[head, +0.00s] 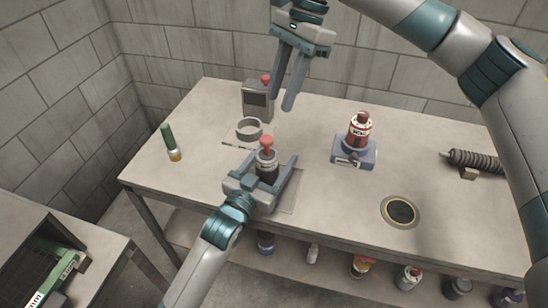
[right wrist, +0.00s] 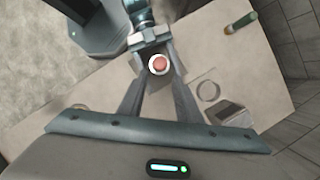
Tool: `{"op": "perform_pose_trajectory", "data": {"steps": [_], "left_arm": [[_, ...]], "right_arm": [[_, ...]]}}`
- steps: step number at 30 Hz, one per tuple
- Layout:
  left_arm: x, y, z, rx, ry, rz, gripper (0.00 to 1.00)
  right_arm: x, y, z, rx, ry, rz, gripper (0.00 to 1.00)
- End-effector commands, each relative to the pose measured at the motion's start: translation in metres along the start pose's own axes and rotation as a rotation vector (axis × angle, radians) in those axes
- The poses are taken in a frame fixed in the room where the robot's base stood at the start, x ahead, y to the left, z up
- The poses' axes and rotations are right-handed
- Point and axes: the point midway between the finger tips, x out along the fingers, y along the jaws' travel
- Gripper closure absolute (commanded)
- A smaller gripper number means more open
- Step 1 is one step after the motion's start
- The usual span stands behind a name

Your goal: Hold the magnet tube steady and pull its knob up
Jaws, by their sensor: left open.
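The magnet tube (head: 268,168) is a dark and grey cylinder with a round red knob (head: 266,143) on top. It stands upright near the table's left front. My left gripper (head: 272,168) is open, its fingers on either side of the tube; contact cannot be told. My right gripper (head: 284,98) is open and empty, pointing down above and behind the tube in the head view. In the right wrist view the knob (right wrist: 159,63) shows between the ends of its fingers, with the left gripper (right wrist: 151,45) beside the tube.
A grey box with a red knob (head: 257,102) and a grey ring (head: 249,129) stand behind the tube. A red bottle on a blue-grey base (head: 353,151) is to the right, with a round table inset (head: 400,212). A green-and-yellow cylinder (head: 170,142) is at left.

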Motion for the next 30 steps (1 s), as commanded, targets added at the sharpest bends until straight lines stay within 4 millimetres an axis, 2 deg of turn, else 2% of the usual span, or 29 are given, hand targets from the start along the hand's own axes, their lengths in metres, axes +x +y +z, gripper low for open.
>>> {"op": "perform_pose_trajectory", "data": {"steps": [9, 11, 16, 17, 18, 19, 26, 30], "left_arm": [[0.002, 0.0, 0.0, 0.0, 0.0, 0.0, 0.35], [0.001, 0.0, 0.0, 0.0, 0.0, 0.0, 0.47], [0.001, 0.0, 0.0, 0.0, 0.0, 0.0, 0.88], [0.001, 0.0, 0.0, 0.0, 0.0, 0.0, 0.88], [0.001, 0.0, 0.0, 0.0, 0.0, 0.0, 0.88], [0.001, 0.0, 0.0, 0.0, 0.0, 0.0, 0.88], [0.001, 0.0, 0.0, 0.0, 0.0, 0.0, 0.88], [0.001, 0.0, 0.0, 0.0, 0.0, 0.0, 0.88]], "right_arm": [[0.0, 0.0, 0.0, 0.0, 0.0, 0.0, 0.69], [0.0, 0.0, 0.0, 0.0, 0.0, 0.0, 0.69], [0.0, 0.0, 0.0, 0.0, 0.0, 0.0, 0.69], [0.0, 0.0, 0.0, 0.0, 0.0, 0.0, 0.66], [0.0, 0.0, 0.0, 0.0, 0.0, 0.0, 0.57], [0.0, 0.0, 0.0, 0.0, -0.001, 0.0, 0.55], [0.008, 0.0, 0.004, -0.007, -0.047, -0.002, 0.55], [0.02, -0.001, 0.011, -0.016, -0.128, -0.01, 0.55]]}}
